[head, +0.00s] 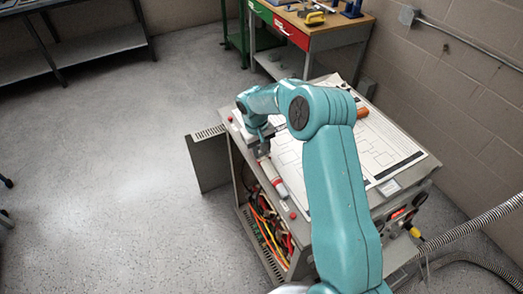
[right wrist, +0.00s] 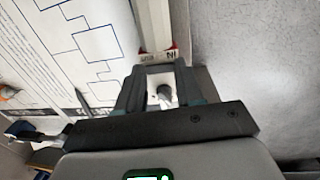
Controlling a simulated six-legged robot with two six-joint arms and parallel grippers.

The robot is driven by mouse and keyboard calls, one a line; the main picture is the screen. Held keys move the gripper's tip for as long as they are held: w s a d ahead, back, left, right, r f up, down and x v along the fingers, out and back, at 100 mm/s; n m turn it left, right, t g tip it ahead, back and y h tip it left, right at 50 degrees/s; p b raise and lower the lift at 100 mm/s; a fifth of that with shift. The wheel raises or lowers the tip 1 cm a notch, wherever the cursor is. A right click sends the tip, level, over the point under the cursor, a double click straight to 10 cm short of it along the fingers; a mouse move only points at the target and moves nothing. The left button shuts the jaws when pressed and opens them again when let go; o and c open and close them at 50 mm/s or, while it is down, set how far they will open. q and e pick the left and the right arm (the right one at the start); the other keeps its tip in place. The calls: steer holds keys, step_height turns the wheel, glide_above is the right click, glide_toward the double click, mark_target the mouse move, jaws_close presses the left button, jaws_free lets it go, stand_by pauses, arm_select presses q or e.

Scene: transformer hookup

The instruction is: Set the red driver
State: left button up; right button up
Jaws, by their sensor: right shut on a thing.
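My right gripper (head: 262,148) is at the left edge of the bench top, pointing down. I cannot tell whether this is the red driver. A white strip with a red-marked label (right wrist: 160,56) lies just beyond the fingers. In the head view a pale, red-banded piece (head: 280,187) lies along the same edge. An orange, handle-like thing (head: 362,112) lies across the bench, partly behind my arm. My left gripper is not in view.
A printed diagram sheet (head: 395,148) covers much of the bench top. Coloured cables (head: 268,232) fill the open compartment below. A grey panel (head: 208,162) stands out at the left. A workbench with tools (head: 312,18) is behind.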

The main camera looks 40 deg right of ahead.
steer(key=o, duration=1)
steer(key=shift+r, duration=0.1)
steer(key=shift+o, duration=0.2)
steer(key=shift+r, duration=0.35)
step_height(320, 180, up, 16)
steer(key=a+b, duration=0.2)
steer(key=shift+w+f, duration=0.25)
steer(key=shift+w, duration=0.1)
steer(key=shift+c, duration=0.3)
